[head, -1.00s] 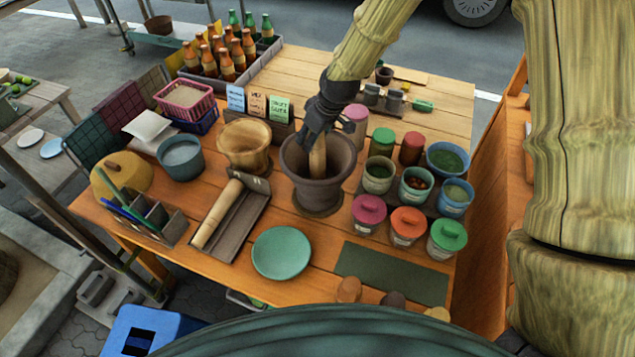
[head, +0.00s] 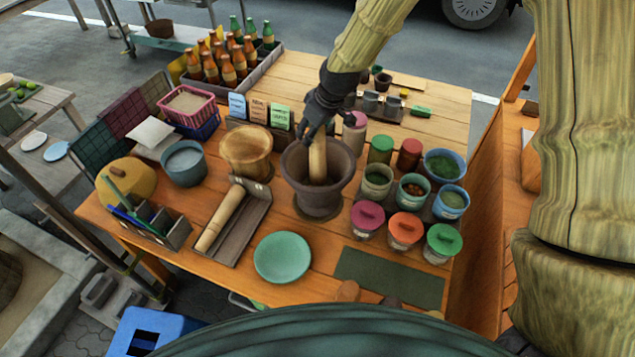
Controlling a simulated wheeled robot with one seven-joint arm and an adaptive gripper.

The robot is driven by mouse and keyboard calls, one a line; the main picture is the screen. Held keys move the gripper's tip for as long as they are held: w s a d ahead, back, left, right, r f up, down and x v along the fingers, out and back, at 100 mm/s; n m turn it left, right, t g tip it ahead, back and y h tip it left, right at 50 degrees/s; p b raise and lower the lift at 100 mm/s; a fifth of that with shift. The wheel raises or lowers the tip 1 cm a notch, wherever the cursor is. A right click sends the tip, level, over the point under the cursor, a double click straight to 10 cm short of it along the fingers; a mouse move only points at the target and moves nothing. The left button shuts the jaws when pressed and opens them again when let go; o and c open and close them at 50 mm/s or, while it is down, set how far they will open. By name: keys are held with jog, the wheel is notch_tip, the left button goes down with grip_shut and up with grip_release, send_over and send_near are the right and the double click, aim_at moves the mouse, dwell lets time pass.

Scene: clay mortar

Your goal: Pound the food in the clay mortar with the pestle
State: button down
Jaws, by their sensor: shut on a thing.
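The clay mortar (head: 318,199) is a dark brown, wide-rimmed pot standing on a round base in the middle of the table. My gripper (head: 318,124) is above its back rim, shut on the upper part of a pale wooden pestle (head: 318,160). The pestle is nearly upright and its lower end is inside the mortar. The food in the mortar is too dark and too hidden to make out. I cannot tell whether the pestle touches the bottom.
A wooden mortar (head: 246,152) stands left of the clay one. A second pestle (head: 219,216) lies in a grey tray (head: 250,222). A green plate (head: 282,257) is in front. Several lidded jars (head: 366,217) and bowls crowd the right. A bottle crate (head: 262,70) stands behind.

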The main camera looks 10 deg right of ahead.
jog(key=shift+w+f, duration=0.1)
jog(key=shift+f, duration=0.15)
notch_tip(320, 180, down, 6)
jog(key=b, duration=0.3)
jog(key=shift+r, duration=0.4)
notch_tip(320, 180, up, 5)
jog(key=p, duration=0.3)
jog(key=shift+r, duration=0.2)
jog(key=shift+f, duration=0.1)
notch_tip(320, 180, down, 5)
jog(key=shift+f+b, duration=0.1)
jog(key=shift+b, duration=1.05)
